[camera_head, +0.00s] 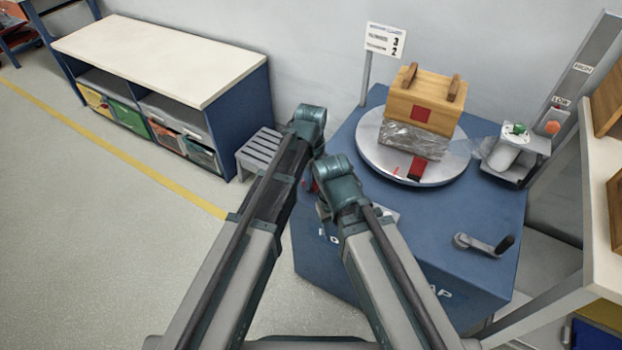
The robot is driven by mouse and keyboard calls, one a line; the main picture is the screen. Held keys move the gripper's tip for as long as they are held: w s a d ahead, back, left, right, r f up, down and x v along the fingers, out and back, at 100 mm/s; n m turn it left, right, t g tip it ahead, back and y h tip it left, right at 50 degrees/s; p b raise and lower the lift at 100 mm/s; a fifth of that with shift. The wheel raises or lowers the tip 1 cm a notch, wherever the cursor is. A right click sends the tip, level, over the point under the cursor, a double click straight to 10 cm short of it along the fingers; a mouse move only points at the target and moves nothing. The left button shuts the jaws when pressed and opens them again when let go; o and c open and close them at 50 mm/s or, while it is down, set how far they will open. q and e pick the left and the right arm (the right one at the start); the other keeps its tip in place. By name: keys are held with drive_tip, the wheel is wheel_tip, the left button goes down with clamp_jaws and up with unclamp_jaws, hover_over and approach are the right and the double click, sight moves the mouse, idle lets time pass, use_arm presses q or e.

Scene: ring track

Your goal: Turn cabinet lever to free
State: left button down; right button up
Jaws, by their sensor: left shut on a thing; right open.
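The blue cabinet (465,205) carries a round silver turntable (372,160). A small red part (312,185), seemingly of the cabinet lever, shows at its left edge between my arms. Most of it is hidden, so I cannot read its position. My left gripper (314,172) is at this red part and shut on it, its fingertips mostly covered by my arms. My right gripper (328,208) is open, lower, close by at the cabinet's near left edge, and largely hidden by its own wrist. A crank with a black handle (485,244) lies at the cabinet's front right, apart from both grippers.
A wooden crate (425,98) sits on a film-wrapped block (413,139) on the turntable. A film roll unit (514,152) and upright post stand at right. A sign (385,40) stands behind. A slatted stool (262,148) and shelf bench (160,55) are at left. Floor at left is clear.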

use_arm(q)
drive_tip(key=c, duration=0.8)
unclamp_jaws()
drive_tip(key=shift+r, duration=0.1)
wheel_tip(320, 180, up, 14)
drive_tip(key=p, duration=1.3)
drive_tip(key=shift+f+p, duration=0.2)
drive_tip(key=shift+p, duration=0.2)
drive_tip(key=s+a+n, duration=0.6)
drive_tip(key=a+n, duration=0.2)
drive_tip(key=n, duration=0.4)
drive_tip(key=s+a+n, duration=0.5)
drive_tip(key=a+n, duration=0.3)
drive_tip(key=n, duration=0.4)
drive_tip(key=s+d+r+m+y+p, duration=0.1)
drive_tip(key=s+d+r+m+p, duration=0.2)
drive_tip(key=d, duration=0.7)
wheel_tip(320, 180, up, 4)
drive_tip(key=s+p, duration=0.2)
drive_tip(key=p, duration=0.2)
drive_tip(key=shift+s+d+m, duration=0.3)
drive_tip(key=shift+s+d, duration=0.05)
drive_tip(key=shift+s, duration=0.05)
